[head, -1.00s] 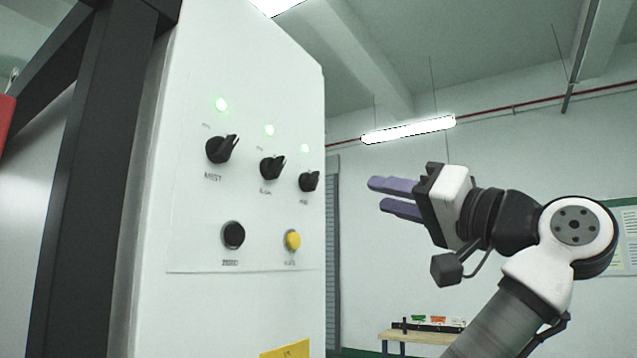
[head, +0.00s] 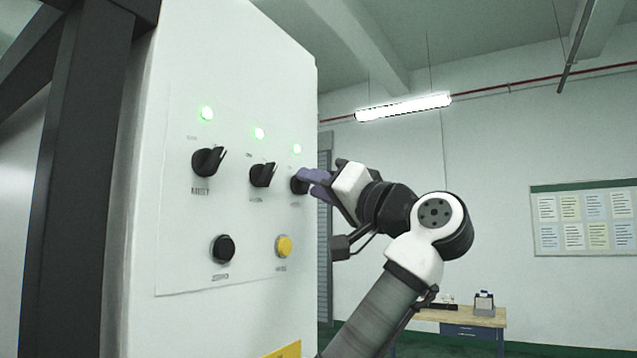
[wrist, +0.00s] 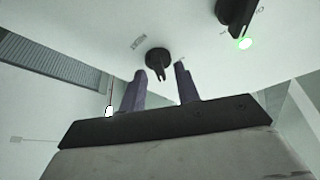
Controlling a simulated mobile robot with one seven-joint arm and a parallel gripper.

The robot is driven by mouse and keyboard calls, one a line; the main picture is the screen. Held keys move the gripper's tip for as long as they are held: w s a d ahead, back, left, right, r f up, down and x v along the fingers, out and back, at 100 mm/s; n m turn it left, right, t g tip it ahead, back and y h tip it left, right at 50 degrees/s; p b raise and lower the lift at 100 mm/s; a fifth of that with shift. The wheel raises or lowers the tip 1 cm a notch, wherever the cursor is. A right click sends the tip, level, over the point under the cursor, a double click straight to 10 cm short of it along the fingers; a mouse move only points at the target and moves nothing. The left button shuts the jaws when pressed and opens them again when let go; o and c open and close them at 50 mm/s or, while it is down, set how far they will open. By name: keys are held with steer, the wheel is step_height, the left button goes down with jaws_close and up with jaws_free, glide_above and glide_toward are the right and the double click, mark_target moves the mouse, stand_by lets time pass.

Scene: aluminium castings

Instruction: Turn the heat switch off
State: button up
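A white control panel (head: 180,130) fills the left of the head view. It carries three black rotary switches in a row: left (head: 208,161), middle (head: 262,174) and right (head: 298,186), each with a lit green lamp above. Their labels are too blurred for me to tell surely which is heat. My gripper (head: 303,180) is at the right switch, its purple fingers partly hiding it. In the wrist view my gripper (wrist: 162,74) is open, a finger on either side of that switch's knob (wrist: 158,58), with gaps between. The middle switch (wrist: 236,15) shows top right.
A black button (head: 222,248) and a yellow button (head: 283,246) sit below the switches. A dark frame post (head: 70,180) stands left of the panel. A workbench (head: 465,315) stands at the back right. Open air lies right of the panel.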

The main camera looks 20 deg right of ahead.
jaws_close()
steer(key=shift+f+n, duration=0.1)
steer(key=shift+n, duration=0.3)
steer(key=shift+w+d+n+g+y+p, duration=0.15)
steer(key=shift+n+g+y, duration=0.9)
steer(key=shift+n, duration=1.7)
steer(key=shift+d+n+g+y+p, duration=0.1)
steer(key=shift+n+g+y, duration=0.95)
steer(key=shift+n, duration=1.75)
steer(key=shift+w+d+n+g+y+p, duration=0.15)
steer(key=shift+n+g+y, duration=0.55)
steer(key=shift+n+y, duration=1.4)
steer(key=shift+s+a+n+h, duration=0.1)
steer(key=shift+a+n+h, duration=0.05)
steer(key=shift+n+h, duration=0.65)
